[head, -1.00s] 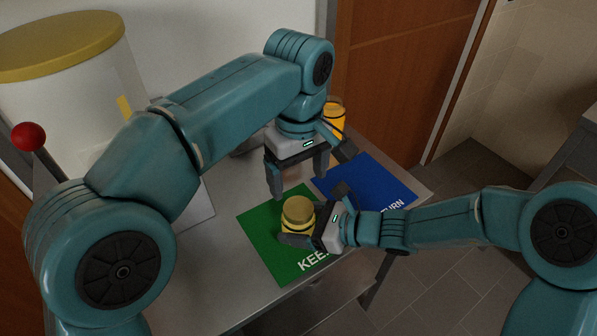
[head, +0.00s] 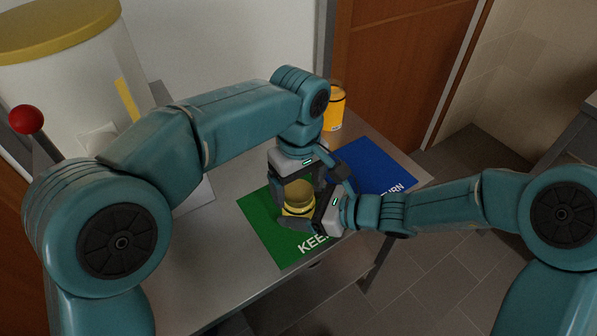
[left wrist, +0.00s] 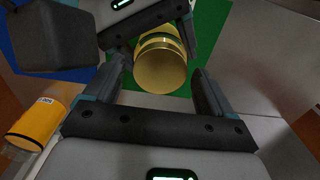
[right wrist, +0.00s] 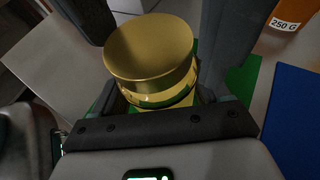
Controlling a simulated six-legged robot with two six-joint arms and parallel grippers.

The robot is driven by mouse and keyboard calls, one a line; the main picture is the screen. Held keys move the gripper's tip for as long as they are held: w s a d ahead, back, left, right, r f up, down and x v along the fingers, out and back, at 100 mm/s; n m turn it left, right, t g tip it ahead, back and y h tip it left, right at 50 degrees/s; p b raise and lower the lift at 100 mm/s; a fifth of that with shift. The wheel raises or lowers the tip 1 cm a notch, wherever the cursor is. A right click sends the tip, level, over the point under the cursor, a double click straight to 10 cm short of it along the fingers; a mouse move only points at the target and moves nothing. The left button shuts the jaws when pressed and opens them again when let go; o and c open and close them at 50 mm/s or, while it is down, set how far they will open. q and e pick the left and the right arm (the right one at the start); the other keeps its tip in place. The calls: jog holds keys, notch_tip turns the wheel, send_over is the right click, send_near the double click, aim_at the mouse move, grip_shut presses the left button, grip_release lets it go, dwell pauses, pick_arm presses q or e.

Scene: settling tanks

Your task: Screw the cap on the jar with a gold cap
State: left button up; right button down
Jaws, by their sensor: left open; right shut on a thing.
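The jar with a gold cap (head: 298,209) stands on the green mat (head: 262,229). Its gold cap (right wrist: 150,48) sits on top in the right wrist view, but I cannot tell how tightly. My right gripper (head: 312,212) is shut on the jar's body from the right side, below the cap. My left gripper (left wrist: 160,74) points down from above, open, with its fingers on either side of the cap and apparent gaps to it. The cap also shows between them in the left wrist view (left wrist: 160,72).
An orange jar (head: 334,108) stands at the back of the table (head: 225,270); its label reads 250 G in the right wrist view. A blue mat (head: 375,172) lies right of the green one. A tank with a yellow lid (head: 55,28) and a red ball (head: 26,119) are at the left.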

pick_arm(q)
jog(key=shift+f, duration=0.2)
jog(key=c, duration=1.1)
jog(key=o, duration=1.2)
jog(key=shift+o, duration=0.2)
jog(key=shift+r, duration=0.1)
notch_tip(320, 180, up, 12)
